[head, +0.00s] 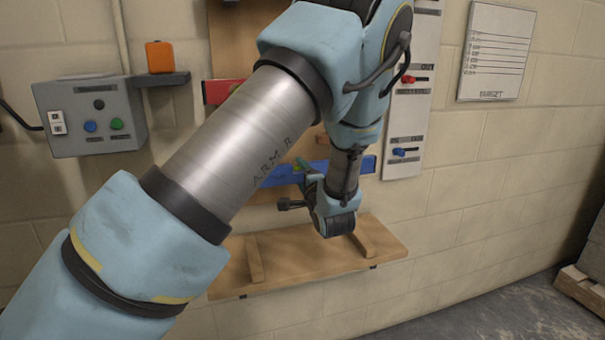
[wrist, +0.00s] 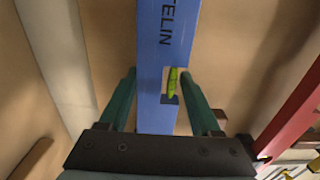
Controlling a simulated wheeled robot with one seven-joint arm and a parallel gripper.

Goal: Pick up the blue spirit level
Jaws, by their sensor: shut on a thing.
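The blue spirit level (head: 368,165) lies across the front of the brown wall board in the head view, partly hidden behind my arm. In the wrist view the blue spirit level (wrist: 165,40) runs up from between my fingers, with dark lettering and a yellow-green vial. My gripper (head: 306,170) is at the level, and its fingertips are mostly hidden in the head view. In the wrist view my gripper (wrist: 160,82) has one green finger on each side of the level and is shut on it. Whether the level still touches its support cannot be told.
A red bar (head: 222,91) is above the level on the board; a red bar also shows in the wrist view (wrist: 298,108). A wooden shelf (head: 290,275) is below. A grey control box (head: 92,115) and orange block (head: 160,57) are left, a switch panel (head: 405,110) right.

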